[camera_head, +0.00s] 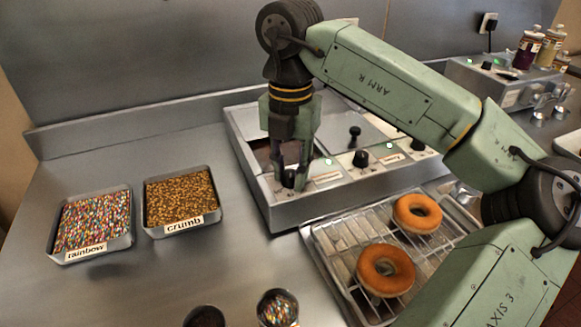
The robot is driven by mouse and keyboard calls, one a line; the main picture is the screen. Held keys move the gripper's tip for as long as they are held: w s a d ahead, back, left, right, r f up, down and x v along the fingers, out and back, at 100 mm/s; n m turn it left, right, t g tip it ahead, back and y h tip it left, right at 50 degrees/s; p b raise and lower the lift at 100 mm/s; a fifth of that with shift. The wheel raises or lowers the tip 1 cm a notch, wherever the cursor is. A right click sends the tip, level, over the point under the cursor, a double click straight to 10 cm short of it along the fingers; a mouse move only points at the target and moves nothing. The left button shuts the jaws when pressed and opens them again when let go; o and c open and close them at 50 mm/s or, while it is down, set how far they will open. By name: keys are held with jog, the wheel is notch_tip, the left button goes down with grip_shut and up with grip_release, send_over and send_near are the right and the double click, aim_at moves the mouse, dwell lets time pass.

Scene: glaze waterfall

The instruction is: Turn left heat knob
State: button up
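The grey heated unit (322,193) has a sloping front panel with a row of black knobs. The left heat knob (289,179) is at the panel's left end, mostly hidden by my gripper. My gripper (291,176) points straight down over it, with its dark fingertips on either side of the knob. Whether the fingers touch or press on the knob is too small to tell. The middle knob (360,158) and the right knob (418,144) stand clear of the gripper, with small green lights beside them.
A wire rack (332,237) with two doughnuts (385,270) (417,213) is in front of the unit, under my arm. Trays labelled rainbow (89,257) and crumb (181,228) stand at left. Two small cups (277,308) (204,316) are at the front. The counter between trays and unit is clear.

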grip_shut()
jog(key=n+b, duration=0.2)
jog(key=n, duration=0.1)
jog(key=shift+f+n, duration=0.1)
jog(key=shift+n, duration=0.3)
jog(key=n+b, duration=0.1)
jog(key=n, duration=0.3)
jog(key=shift+n, duration=0.3)
jog(key=n, duration=0.4)
jog(key=shift+n+b, duration=0.3)
jog(key=shift+n, duration=2.5)
